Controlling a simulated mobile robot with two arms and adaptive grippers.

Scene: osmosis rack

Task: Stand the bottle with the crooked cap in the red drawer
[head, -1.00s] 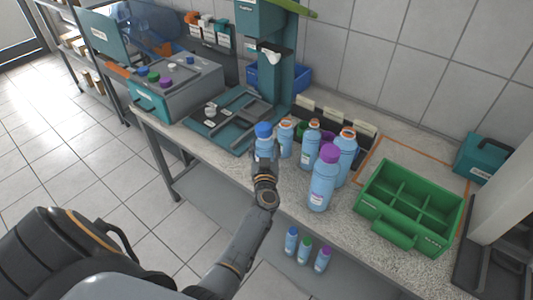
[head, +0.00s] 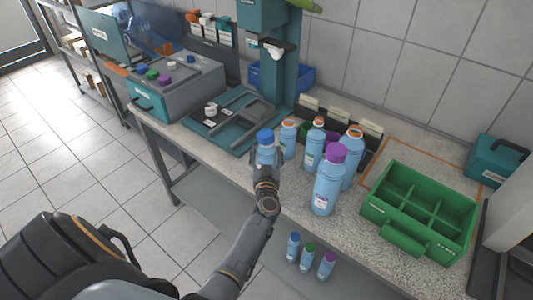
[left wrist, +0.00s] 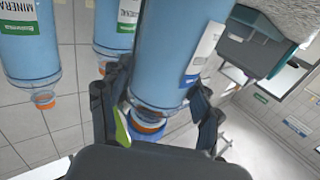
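A light-blue bottle with a blue cap (head: 265,136) stands at the left end of the bottle group on the bench. My left gripper (head: 268,166) is at this bottle. In the left wrist view, which is upside down, a blue bottle (left wrist: 175,50) with an orange neck ring is between the spread fingers of my left gripper (left wrist: 160,108). Whether they press on it I cannot tell. Bottles with orange rings (head: 288,140) (head: 314,150) (head: 352,160) and a purple-capped bottle (head: 328,180) stand to the right. I cannot make out which cap is crooked. No red drawer shows. My right gripper is out of view.
A green divided crate (head: 405,238) stands at the right of the bench. A teal machine (head: 272,75) and its tray (head: 235,118) are behind and left. Small bottles (head: 308,257) sit on a shelf below. Bare worktop lies between bottles and crate.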

